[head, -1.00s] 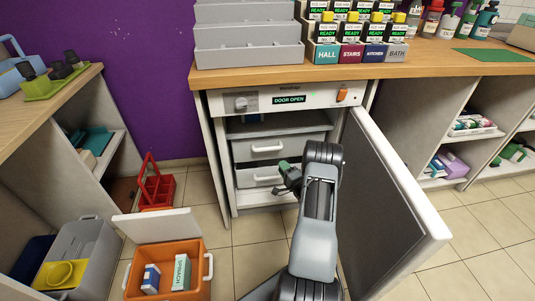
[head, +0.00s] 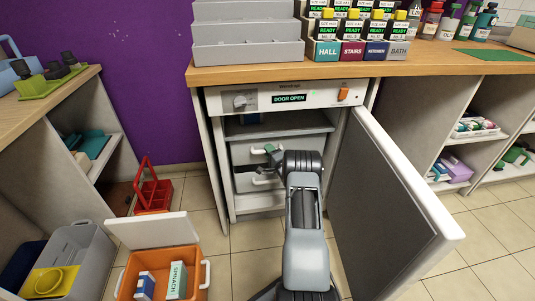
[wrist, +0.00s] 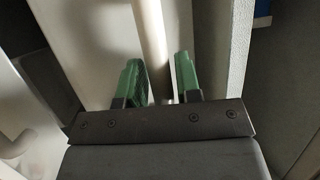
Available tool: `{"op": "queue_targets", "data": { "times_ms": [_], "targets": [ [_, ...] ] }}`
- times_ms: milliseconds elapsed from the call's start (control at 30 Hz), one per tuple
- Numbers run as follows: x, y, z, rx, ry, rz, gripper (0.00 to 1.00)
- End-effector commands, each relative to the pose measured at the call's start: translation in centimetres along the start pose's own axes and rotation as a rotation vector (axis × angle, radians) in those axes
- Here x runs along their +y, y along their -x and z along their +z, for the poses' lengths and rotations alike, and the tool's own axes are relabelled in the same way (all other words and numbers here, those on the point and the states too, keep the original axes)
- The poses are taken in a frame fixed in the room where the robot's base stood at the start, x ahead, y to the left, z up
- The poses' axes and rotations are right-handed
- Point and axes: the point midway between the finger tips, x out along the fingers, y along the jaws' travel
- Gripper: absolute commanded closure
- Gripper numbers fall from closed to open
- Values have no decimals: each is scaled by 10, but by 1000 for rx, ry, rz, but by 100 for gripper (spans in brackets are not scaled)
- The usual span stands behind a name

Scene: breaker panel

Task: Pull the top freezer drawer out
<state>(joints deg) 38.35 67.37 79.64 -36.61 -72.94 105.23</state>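The freezer's top drawer (head: 241,155) is a light grey front with a white bar handle (head: 257,150), inside the open cabinet. The drawer looks pushed in. My gripper (head: 271,149) is at the right part of this handle. In the wrist view, the green fingers of my gripper (wrist: 161,78) are apart, with a pale handle bar (wrist: 150,38) running between them. Gaps show on both sides of the bar, so it is not gripped. My arm hides the right part of the drawer front.
A lower drawer (head: 242,183) with its own handle sits just below. The freezer door (head: 385,210) stands wide open on the right, close to my arm. An orange cooler (head: 190,261) with its lid up and a red caddy (head: 154,193) stand on the floor at left.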

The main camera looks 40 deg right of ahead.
Motion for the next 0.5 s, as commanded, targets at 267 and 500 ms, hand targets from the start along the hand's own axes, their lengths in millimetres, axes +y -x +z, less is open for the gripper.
{"op": "queue_targets", "data": {
  "times_ms": [267,500],
  "targets": [
    [0,-4,1,-1,0,0,69],
    [0,-4,1,-1,0,0,82]
  ]
}}
